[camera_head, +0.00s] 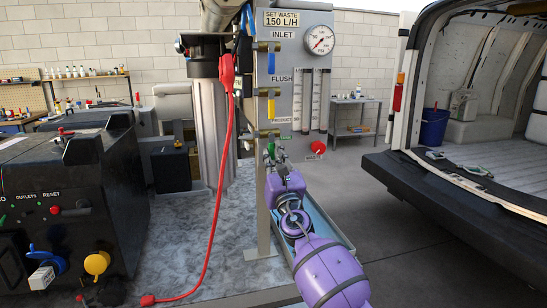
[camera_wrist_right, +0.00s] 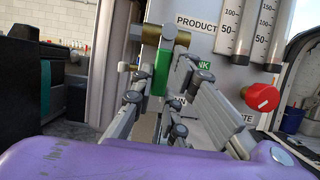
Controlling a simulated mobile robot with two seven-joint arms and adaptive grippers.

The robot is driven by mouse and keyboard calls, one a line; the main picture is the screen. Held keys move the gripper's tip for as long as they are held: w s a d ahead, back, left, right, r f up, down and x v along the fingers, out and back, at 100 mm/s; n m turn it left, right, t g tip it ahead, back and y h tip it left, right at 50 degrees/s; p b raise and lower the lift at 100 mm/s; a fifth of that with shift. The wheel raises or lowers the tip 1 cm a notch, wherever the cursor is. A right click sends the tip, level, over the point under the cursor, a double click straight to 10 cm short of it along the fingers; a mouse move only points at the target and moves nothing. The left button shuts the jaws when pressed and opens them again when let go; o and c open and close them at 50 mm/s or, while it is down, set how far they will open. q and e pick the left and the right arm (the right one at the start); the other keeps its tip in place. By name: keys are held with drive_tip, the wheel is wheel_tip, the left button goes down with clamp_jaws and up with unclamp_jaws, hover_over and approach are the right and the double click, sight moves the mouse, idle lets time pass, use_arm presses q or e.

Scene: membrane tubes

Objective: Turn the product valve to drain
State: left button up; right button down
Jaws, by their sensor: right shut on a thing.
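The product valve's green handle (camera_wrist_right: 162,72) hangs down from its brass body (camera_wrist_right: 182,39), below the PRODUCT label, in the right wrist view. It points nearly straight down. My right gripper (camera_wrist_right: 160,95) is shut on this handle, with fingers on both sides of it. In the head view, my purple right arm reaches up to the panel (camera_head: 297,55), and the right gripper (camera_head: 271,153) covers most of the handle. A green label ending in "NK" shows beside the fingers; another label below is mostly hidden. My left gripper is not in view.
The red WASTE knob (camera_head: 318,149) is close to the right of my gripper. Yellow (camera_head: 271,107) and blue (camera_head: 271,63) valve handles are above. A van (camera_head: 480,150) stands at the right.

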drive_tip(key=c, duration=1.7)
unclamp_jaws()
drive_tip(key=shift+s+f, duration=0.25)
drive_tip(key=shift+s, duration=0.05)
drive_tip(key=v, duration=1.1)
drive_tip(key=shift+s, duration=0.15)
